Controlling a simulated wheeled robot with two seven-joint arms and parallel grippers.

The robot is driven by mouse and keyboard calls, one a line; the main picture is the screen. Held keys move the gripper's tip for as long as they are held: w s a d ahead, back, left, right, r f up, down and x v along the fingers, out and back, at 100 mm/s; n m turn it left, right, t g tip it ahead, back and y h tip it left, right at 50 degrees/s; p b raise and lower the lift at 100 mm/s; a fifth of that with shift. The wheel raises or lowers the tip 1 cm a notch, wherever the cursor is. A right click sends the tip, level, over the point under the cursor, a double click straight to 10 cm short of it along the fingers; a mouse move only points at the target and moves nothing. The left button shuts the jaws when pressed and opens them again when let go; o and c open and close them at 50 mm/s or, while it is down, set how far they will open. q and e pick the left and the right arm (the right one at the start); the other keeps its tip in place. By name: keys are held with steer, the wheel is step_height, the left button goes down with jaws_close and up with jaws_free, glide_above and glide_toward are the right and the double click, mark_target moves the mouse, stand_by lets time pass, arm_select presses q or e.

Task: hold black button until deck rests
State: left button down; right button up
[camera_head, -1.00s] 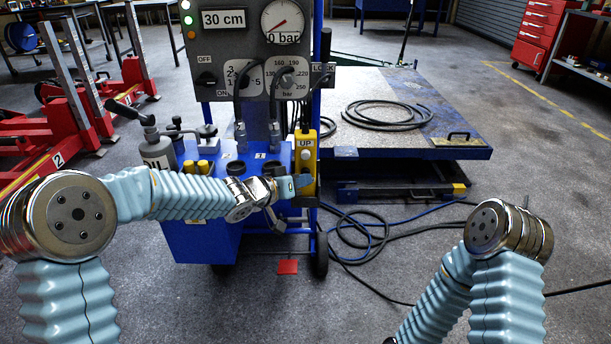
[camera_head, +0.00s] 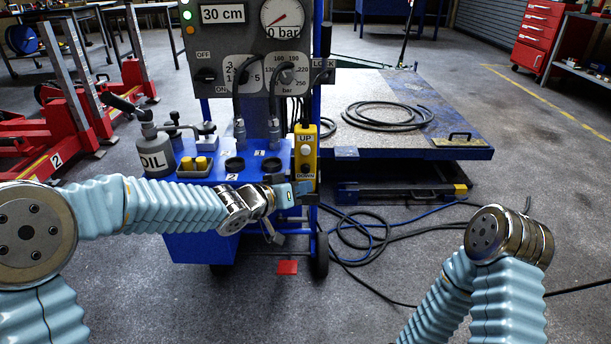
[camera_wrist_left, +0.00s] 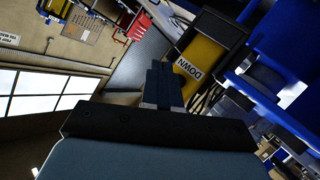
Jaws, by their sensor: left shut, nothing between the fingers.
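The yellow pendant (camera_head: 305,155) hangs at the right side of the blue pump unit, with an UP label, a pale button and a DOWN label. It also shows in the left wrist view (camera_wrist_left: 203,58), with its DOWN label beside my fingers. My right gripper is out of view.
The pump unit's panel (camera_head: 250,50) reads 30 cm, and its gauge (camera_head: 283,16) reads about 0 bar. A hose coil (camera_head: 388,115) lies on the deck. Loose hoses (camera_head: 370,240) lie on the floor right of the unit. Red stands (camera_head: 75,120) are at left.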

arm_select(q)
steer(key=shift+s+b, duration=0.35)
steer(key=shift+s, duration=0.75)
stand_by(0.9)
steer(key=s+a+f+n+g+y+p, duration=0.1)
steer(key=s+a+f+n+g+y, duration=0.15)
steer(key=f, duration=0.85)
steer(key=s+a+f+n+g+y+p, duration=0.1)
steer(key=s+a+f, duration=0.25)
steer(key=f, duration=0.75)
steer(key=s+a+f+g+y, duration=0.1)
steer(key=s+a+f+g, duration=0.1)
steer(key=s+f, duration=0.6)
steer(key=s+a+f+n+g+y+p, duration=0.1)
steer(key=s+f+g, duration=0.3)
steer(key=s, duration=0.9)
step_height(320, 180, down, 4)
steer(key=shift+s+a+r, duration=0.15)
steer(key=shift+a, duration=0.7)
